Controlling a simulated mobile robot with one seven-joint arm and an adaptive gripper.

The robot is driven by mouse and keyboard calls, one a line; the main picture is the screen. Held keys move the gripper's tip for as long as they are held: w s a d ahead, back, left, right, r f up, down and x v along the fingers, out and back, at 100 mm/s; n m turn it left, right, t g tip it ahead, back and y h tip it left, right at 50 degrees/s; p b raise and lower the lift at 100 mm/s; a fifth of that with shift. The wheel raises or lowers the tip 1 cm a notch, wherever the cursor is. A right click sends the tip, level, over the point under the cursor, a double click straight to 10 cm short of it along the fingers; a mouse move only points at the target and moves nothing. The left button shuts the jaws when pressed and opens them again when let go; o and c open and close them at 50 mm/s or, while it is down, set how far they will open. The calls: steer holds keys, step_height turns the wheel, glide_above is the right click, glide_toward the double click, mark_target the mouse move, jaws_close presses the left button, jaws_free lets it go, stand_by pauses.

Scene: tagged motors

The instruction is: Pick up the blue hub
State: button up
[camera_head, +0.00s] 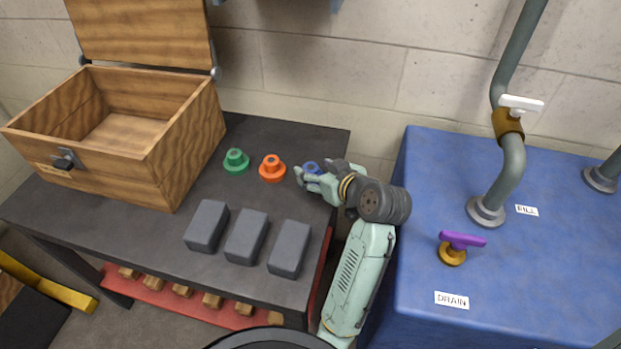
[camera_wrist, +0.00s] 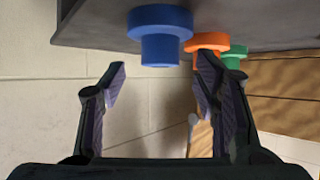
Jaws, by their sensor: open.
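The blue hub (camera_head: 311,167) stands on the dark table, partly hidden behind my gripper (camera_head: 304,178) in the head view. In the wrist view, which looks upside down, the blue hub (camera_wrist: 160,27) is at the top centre, with its wide flange against the dark tabletop. My gripper (camera_wrist: 160,82) is open and empty. Its two fingers are spread to the left and right of the hub's line, and the hub lies beyond their tips, with no contact visible.
An orange hub (camera_head: 271,168) and a green hub (camera_head: 236,161) stand left of the blue one. Several grey blocks (camera_head: 246,236) sit in front. An open wooden box (camera_head: 181,150) takes up the table's left side. A blue surface with pipes (camera_head: 420,250) lies to the right.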

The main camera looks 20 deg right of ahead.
mark_target(312, 168)
steer(key=shift+x, duration=1.15)
steer(key=shift+c, duration=0.3)
jaws_close()
